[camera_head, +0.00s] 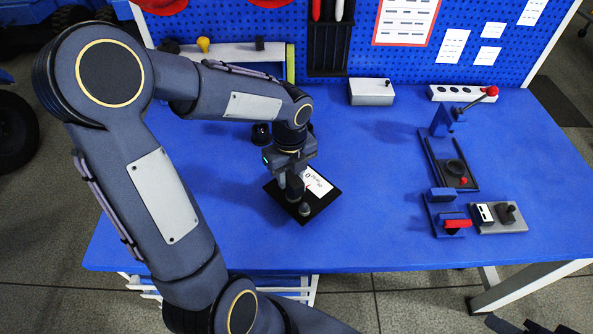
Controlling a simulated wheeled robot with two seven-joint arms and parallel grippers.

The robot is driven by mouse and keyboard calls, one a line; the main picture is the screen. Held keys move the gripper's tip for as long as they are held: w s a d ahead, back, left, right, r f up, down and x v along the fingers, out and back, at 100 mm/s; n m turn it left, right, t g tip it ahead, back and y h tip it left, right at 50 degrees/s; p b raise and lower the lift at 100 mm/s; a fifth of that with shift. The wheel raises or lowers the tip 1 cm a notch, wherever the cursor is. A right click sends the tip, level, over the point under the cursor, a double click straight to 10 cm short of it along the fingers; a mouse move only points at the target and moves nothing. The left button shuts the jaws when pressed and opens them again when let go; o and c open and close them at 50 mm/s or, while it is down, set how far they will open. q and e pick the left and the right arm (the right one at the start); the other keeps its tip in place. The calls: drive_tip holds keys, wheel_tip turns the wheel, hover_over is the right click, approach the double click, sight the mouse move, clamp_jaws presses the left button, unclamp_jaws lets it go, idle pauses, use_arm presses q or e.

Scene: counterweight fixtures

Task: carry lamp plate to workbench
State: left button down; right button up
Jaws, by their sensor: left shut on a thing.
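The lamp plate (323,203) is a black square plate with a white label and a small dark post near its front corner. It is over the left-middle part of the blue workbench (370,225). I cannot tell whether it touches the surface or hangs just above it. My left gripper (294,188) points down at the plate and is shut on it. The gripper hides part of the plate and the exact grip. At the bottom right corner only small dark parts show, perhaps of my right gripper (530,328); their state is unclear.
A clamp fixture (455,165) with a red-knobbed lever and a grey block (500,218) stand on the right. A grey box (371,92) and a white socket strip (455,93) are at the back. A small dark object (261,134) stands behind my gripper. The middle is clear.

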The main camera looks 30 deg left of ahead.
use_arm(q)
drive_tip(key=shift+a+f, duration=0.15)
drive_tip(key=shift+f, duration=0.7)
drive_tip(key=shift+a+f, duration=0.1)
drive_tip(key=shift+f, duration=0.7)
drive_tip(key=shift+f+b, duration=0.2)
drive_tip(key=shift+b, duration=0.1)
drive_tip(key=c, duration=1)
unclamp_jaws()
drive_tip(key=shift+s, duration=0.1)
